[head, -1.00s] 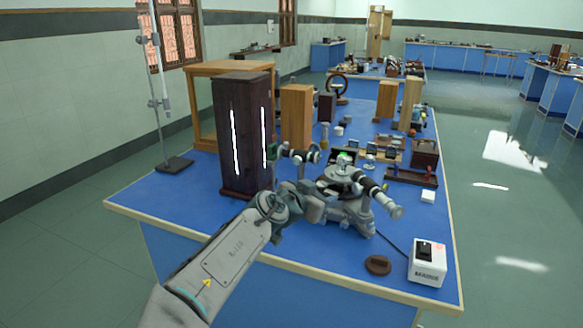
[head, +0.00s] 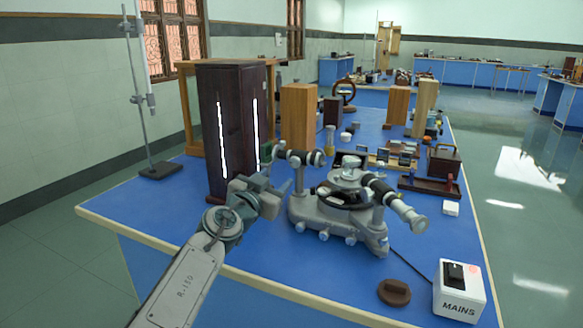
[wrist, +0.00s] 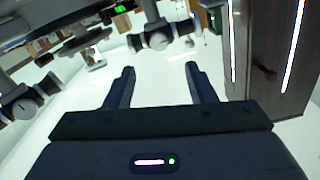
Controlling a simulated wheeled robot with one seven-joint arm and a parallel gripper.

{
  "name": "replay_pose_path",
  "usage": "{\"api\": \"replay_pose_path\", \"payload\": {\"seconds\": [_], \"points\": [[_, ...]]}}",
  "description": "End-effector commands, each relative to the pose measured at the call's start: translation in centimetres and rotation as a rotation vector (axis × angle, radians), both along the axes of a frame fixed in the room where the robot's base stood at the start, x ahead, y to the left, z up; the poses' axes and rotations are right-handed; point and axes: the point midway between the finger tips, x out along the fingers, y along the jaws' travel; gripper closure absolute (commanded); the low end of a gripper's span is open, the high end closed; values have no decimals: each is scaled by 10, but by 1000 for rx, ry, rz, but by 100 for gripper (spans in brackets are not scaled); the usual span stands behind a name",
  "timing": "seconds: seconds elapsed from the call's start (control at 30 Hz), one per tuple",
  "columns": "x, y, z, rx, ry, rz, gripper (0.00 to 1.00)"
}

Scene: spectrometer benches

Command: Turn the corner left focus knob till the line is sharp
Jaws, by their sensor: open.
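A grey spectrometer (head: 345,205) stands near the front corner of the blue bench. One dark tube (head: 302,157) points left toward the dark wooden cabinet; another (head: 388,192) points front right. Several pale knobs line its base; I cannot tell which is the corner left focus knob. My gripper (head: 282,190) is left of the spectrometer, between it and the cabinet. In the wrist view its fingers (wrist: 159,82) are spread and empty, with a tube with grey knobs (wrist: 160,39) beyond them, apart from the fingertips. No focused line is visible.
The dark cabinet (head: 229,125) with bright vertical slits stands close to my gripper's left. A white MAINS box (head: 460,290) and a brown round piece (head: 394,292) sit at the front right. A retort stand (head: 158,170) is at the back left.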

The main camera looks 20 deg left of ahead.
Motion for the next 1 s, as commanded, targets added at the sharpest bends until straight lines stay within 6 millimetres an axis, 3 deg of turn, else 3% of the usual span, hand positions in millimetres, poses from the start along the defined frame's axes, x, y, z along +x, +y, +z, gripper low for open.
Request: {"api": "replay_pose_path", "payload": {"seconds": [0.2, 0.5, 0.7, 1.0], "points": [[43, -6, 1, 0, 0, -4, 50], [86, -10, 0, 0, 0, -5, 50], [98, -11, 0, 0, 0, -5, 50], [99, -10, 0, 0, 0, -5, 50]]}}
